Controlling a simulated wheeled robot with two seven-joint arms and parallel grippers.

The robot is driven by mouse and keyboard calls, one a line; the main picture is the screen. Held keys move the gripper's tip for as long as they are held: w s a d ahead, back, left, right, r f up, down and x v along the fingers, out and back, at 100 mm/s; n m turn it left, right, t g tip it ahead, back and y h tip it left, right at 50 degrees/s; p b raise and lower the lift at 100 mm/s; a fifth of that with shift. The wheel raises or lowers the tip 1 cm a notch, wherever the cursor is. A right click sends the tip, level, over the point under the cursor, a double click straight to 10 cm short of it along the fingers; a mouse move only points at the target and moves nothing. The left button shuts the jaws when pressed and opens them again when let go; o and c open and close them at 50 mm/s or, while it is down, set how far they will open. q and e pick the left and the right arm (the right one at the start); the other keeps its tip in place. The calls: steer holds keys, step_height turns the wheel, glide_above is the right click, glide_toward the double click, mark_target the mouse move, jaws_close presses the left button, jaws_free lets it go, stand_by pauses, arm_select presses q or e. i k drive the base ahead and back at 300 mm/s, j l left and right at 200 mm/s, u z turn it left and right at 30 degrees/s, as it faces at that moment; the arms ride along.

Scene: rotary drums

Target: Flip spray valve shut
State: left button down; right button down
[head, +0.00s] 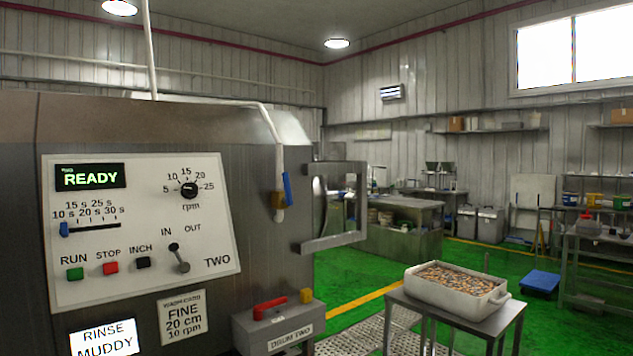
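The spray valve is a brass body (277,201) on the white pipe (268,125) that comes down the right side of the drum machine. Its blue lever (287,188) stands nearly upright, in line with the pipe. A short white outlet shows below the brass body. The control panel (140,225) to its left reads READY and TWO. Neither of my grippers shows in the head view.
A grey metal frame (335,243) sticks out right of the valve. Below are a grey box (275,325) labelled DRUM TWO with a red handle, and a stand with a white tub (455,297) of small pieces.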

mark_target(287, 200)
steer(key=i+l+u, duration=0.15)
steer(key=i+l, duration=0.2)
steer(key=i+l+u, duration=0.15)
steer(key=i+l, duration=0.2)
steer(key=l, duration=0.2)
steer(key=i+l+u, duration=0.2)
steer(key=l, duration=0.3)
steer(key=i+l+u, duration=0.35)
steer(key=i+l, duration=0.95)
steer(key=i, duration=0.15)
